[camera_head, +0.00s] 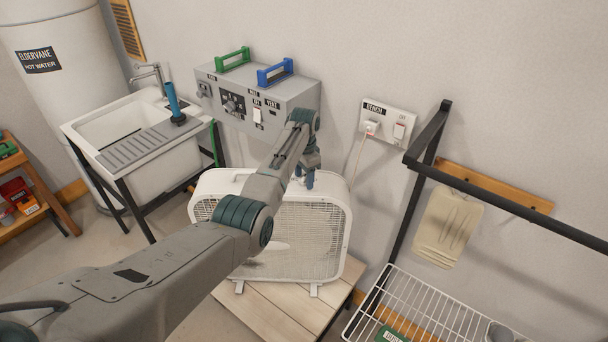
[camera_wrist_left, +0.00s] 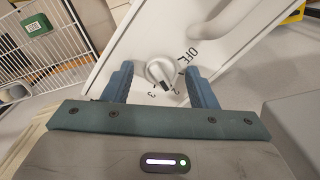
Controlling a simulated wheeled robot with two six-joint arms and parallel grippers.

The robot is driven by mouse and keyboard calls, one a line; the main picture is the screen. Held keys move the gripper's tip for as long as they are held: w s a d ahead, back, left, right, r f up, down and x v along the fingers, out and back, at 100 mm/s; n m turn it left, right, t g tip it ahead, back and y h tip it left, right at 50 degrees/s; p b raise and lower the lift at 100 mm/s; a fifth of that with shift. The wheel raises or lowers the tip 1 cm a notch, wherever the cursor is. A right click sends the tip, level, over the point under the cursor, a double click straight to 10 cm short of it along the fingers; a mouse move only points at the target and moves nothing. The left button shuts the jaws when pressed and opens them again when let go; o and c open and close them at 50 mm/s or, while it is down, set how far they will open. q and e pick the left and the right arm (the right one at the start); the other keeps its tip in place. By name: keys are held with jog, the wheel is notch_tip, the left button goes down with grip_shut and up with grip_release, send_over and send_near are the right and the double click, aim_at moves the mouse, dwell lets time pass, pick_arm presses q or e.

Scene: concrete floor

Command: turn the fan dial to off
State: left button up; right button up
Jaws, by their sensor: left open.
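The white box fan (camera_head: 335,240) stands upright on a low wooden table, its top partly hidden behind my left arm in the head view. My left gripper (camera_head: 306,180) is at the fan's top right part, pointing down. In the left wrist view, the round pale dial (camera_wrist_left: 159,71) sits on the fan's white top between the open fingers of my left gripper (camera_wrist_left: 159,69). The fingers are on either side of the dial, with visible gaps. The dial's dark mark points towards the numbers 2 and 3, away from the OFF label (camera_wrist_left: 194,53). My right gripper is not in view.
The wooden table (camera_head: 265,312) has bare room in front of the fan. A grey control box (camera_head: 285,98) and a wall socket panel (camera_head: 387,120) with a plugged cord are behind it. A dark-framed rack (camera_head: 430,135) with a white wire shelf (camera_head: 425,305) stands at right.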

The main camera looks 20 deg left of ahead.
pick_arm(q)
jog(key=c, duration=1)
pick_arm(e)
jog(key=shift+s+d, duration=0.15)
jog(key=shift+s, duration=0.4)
